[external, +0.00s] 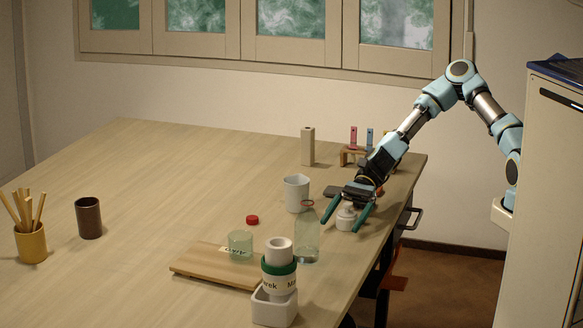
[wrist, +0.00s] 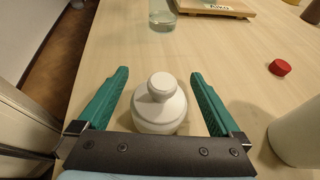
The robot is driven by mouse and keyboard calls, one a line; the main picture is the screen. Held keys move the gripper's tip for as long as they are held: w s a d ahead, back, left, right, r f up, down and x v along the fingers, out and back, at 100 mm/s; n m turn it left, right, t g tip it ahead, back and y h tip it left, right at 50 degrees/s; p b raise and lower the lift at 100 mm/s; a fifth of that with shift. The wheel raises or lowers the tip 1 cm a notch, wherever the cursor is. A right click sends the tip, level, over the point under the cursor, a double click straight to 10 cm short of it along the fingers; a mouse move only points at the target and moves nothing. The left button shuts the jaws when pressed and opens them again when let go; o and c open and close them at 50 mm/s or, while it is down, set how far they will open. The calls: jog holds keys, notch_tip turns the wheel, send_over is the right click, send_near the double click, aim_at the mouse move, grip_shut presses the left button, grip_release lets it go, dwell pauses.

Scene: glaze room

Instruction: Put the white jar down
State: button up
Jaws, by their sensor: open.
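The white jar (external: 346,218) with a round knob on its lid stands upright on the table near the right edge. In the wrist view the jar (wrist: 159,106) sits between the two green fingers, with a gap on each side. My gripper (external: 347,218) is open around the jar and not touching it as far as I can see; it also shows in the wrist view (wrist: 158,85). The jar's lower part is partly hidden by a finger in the external view.
A clear glass bottle (external: 307,235) and a white cup (external: 296,193) stand close by on the left. A red cap (external: 252,219), a wooden board (external: 195,264) with a glass (external: 240,244), and a white-and-green stack (external: 279,270) are further off. The table's middle is largely clear.

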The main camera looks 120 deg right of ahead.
jog(key=b+v, duration=0.2)
jog(key=v, duration=0.9)
jog(key=shift+s+d+r, duration=0.1)
jog(key=shift+s+d, duration=0.05)
jog(key=shift+s, duration=0.15)
